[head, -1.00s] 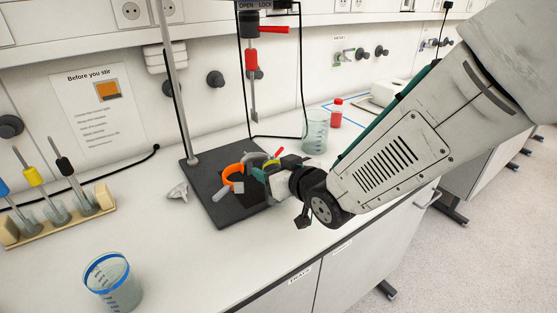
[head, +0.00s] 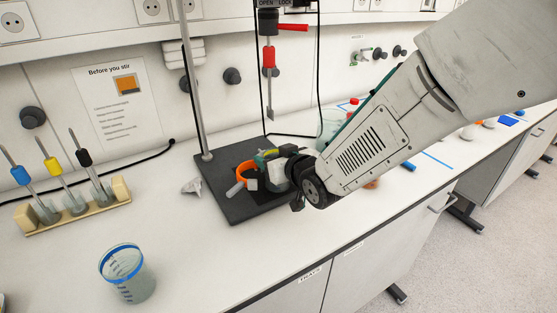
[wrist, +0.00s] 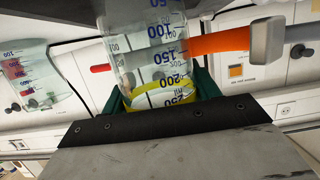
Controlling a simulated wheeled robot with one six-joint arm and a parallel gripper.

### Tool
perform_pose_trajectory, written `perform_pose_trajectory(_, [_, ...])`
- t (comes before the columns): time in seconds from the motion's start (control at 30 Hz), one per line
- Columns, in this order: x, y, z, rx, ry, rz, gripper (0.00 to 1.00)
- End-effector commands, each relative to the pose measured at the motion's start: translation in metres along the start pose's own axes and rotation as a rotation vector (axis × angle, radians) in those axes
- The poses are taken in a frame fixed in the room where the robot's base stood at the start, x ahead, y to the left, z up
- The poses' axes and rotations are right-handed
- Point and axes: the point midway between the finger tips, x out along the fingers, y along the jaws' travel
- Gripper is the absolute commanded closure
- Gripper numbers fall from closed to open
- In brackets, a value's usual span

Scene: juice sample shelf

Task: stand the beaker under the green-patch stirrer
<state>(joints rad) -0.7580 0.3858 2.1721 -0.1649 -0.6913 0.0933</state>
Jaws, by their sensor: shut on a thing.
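My gripper (head: 276,172) is shut on a clear beaker with a yellow band (wrist: 160,97), whose graduations show close up in the wrist view. In the head view my gripper and arm hide most of it; a yellow-green bit shows beside an orange clamp ring (head: 241,180). The beaker is over the black stand base (head: 225,200); I cannot tell whether it touches it. The stirrer hanging above the base has a red patch (head: 268,57). A rack (head: 70,217) at left holds stirrers with blue, yellow and black patches. No green-patch stirrer shows.
A blue-rimmed beaker (head: 128,275) stands front left. Another clear beaker (head: 328,122) stands behind my arm, near a red-capped bottle. Crumpled paper (head: 192,186) lies left of the base. The upright pole (head: 190,80) rises by the hanging stirrer. The front middle bench is clear.

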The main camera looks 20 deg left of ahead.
Motion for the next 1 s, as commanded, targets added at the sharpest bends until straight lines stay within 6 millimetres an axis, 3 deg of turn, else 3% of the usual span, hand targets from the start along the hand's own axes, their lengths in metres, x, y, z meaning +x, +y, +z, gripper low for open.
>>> perform_pose_trajectory(0.4, [0.025, 0.000, -0.006, 0.000, 0.002, 0.000, 0.71])
perform_pose_trajectory(1.0, [0.031, 0.000, -0.007, 0.000, 0.001, 0.000, 0.71])
